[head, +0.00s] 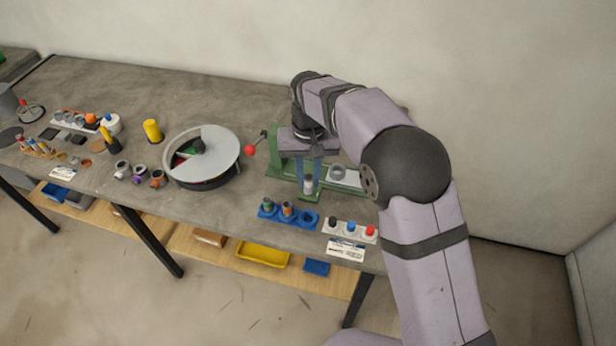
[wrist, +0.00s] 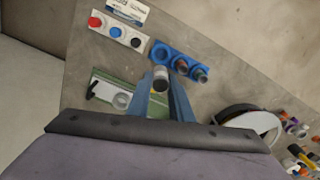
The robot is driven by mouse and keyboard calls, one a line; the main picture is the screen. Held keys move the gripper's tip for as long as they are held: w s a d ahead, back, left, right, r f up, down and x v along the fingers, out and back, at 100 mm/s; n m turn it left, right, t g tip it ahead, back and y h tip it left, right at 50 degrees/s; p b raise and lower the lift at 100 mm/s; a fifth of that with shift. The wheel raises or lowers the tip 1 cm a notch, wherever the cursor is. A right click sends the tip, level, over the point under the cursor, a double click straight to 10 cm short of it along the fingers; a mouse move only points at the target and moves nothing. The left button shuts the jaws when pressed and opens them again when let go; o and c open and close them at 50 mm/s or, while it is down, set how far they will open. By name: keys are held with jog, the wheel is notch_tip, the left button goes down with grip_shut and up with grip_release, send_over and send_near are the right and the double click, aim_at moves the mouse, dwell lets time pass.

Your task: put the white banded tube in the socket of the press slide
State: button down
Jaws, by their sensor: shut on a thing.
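My gripper (head: 308,190) is shut on the white banded tube (head: 309,183). The tube also shows between the blue fingers in the wrist view (wrist: 160,75), as a pale tube with a dark band and a grey end. In the head view it hangs upright above the table, just in front of the green press (head: 283,142). The press slide (head: 352,180) lies to the right of my gripper. Its round grey socket (head: 337,172) looks empty and also shows left of the tube in the wrist view (wrist: 122,101). The tube is apart from the socket.
A blue rack (head: 267,213) with two tubes and an empty right-hand hole stands in front of my gripper. A button panel (head: 340,228) is to its right. The red-knobbed press lever (head: 250,150) and a round turntable (head: 217,146) are to the left.

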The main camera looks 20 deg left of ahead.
jog(key=w+d+f+m+p, duration=0.1)
jog(key=w+m+p, duration=0.3)
jog(key=w+m, duration=0.4)
jog(key=w+d+f+m+t+p, duration=0.1)
jog(key=w+d+f+m+p, duration=0.1)
jog(key=w+m, duration=0.6)
jog(key=d+m+p, duration=0.1)
jog(key=d+m, duration=0.1)
jog(key=m, duration=0.5)
jog(key=shift+d+p, duration=0.15)
jog(key=shift+p, duration=0.2)
jog(key=shift+f, duration=0.15)
notch_tip(320, 180, down, 3)
jog(key=b, duration=0.6)
jog(key=shift+f+b, duration=0.1)
jog(key=shift+b, duration=0.2)
jog(key=shift+f+p, duration=0.7)
jog(key=shift+f, duration=0.1)
